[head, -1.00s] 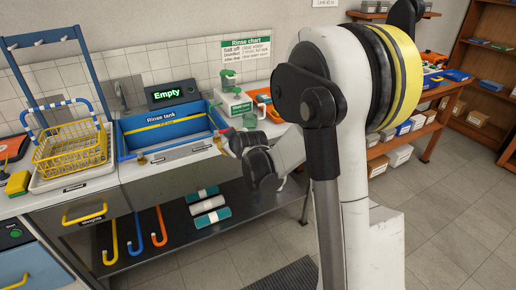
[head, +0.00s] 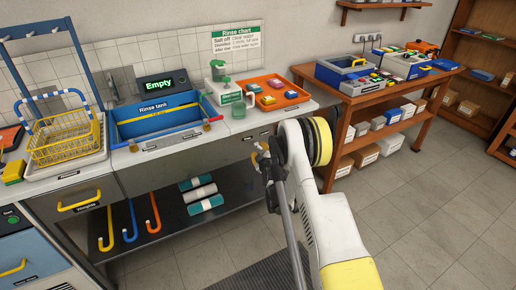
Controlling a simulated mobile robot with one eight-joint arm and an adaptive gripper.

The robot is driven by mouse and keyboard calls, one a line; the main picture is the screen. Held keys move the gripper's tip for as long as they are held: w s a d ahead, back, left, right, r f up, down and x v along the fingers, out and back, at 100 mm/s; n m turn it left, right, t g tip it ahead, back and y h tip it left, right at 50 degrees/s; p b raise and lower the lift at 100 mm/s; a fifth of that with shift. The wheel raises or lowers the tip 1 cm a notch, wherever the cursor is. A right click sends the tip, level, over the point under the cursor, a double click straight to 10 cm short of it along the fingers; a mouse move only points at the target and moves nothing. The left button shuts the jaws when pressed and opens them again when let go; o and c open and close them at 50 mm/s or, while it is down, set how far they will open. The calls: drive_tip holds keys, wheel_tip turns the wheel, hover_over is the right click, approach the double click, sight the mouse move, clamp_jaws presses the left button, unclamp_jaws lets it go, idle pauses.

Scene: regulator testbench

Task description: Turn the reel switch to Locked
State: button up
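I cannot make out a reel switch or a "Locked" label in the head view. My arm reaches up from the bottom right, in front of the sink counter. What seems to be my gripper (head: 262,152) is at its far end, small, dark and partly hidden by my arm links, below the counter's front edge. Whether its fingers are open or shut does not show, and I see nothing held in it.
The blue rinse tank (head: 162,125) stands in the counter below a display (head: 164,86) reading "Empty". A yellow basket (head: 62,140) is to its left, an orange tray (head: 273,104) to its right. A wooden bench (head: 410,91) stands at the right. The tiled floor (head: 420,190) in front is clear.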

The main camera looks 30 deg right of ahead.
sight(258, 147)
drive_tip(key=b+x, duration=0.1)
drive_tip(key=x, duration=0.4)
drive_tip(key=shift+w, duration=0.15)
clamp_jaws()
